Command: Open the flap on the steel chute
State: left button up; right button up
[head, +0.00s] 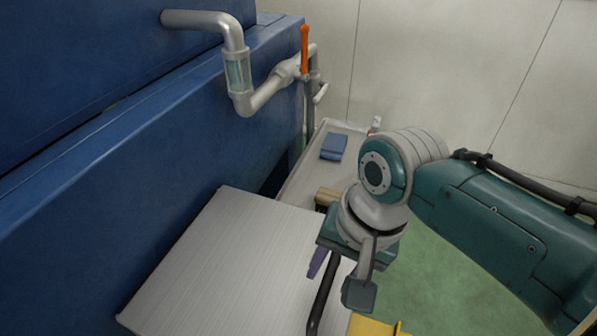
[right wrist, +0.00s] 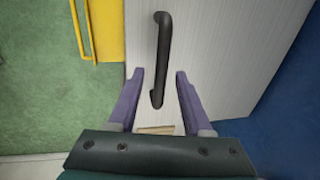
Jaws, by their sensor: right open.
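The steel chute's pale grey, fine-lined panel (head: 225,265) juts from the blue machine at the lower middle of the head view. I take it for the flap; it also fills the middle of the right wrist view (right wrist: 215,50). A black bar handle (head: 321,297) is at its right side and stands out in the right wrist view (right wrist: 162,45). My right gripper (right wrist: 159,75) is open, its purple fingers on either side of the handle's near end in that picture. Whether the fingers reach down around the bar, I cannot tell. My left gripper is out of view.
The blue machine (head: 110,180) walls off the left. A grey pipe (head: 237,75) with an orange lever (head: 304,48) is above. A bench (head: 308,172) with a blue cloth-like item (head: 333,147) stands behind. Something yellow (head: 370,326) is at the bottom; green floor (head: 450,265) is clear at right.

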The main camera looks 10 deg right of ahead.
jog(key=shift+c, duration=0.2)
grip_shut()
dwell(1.3)
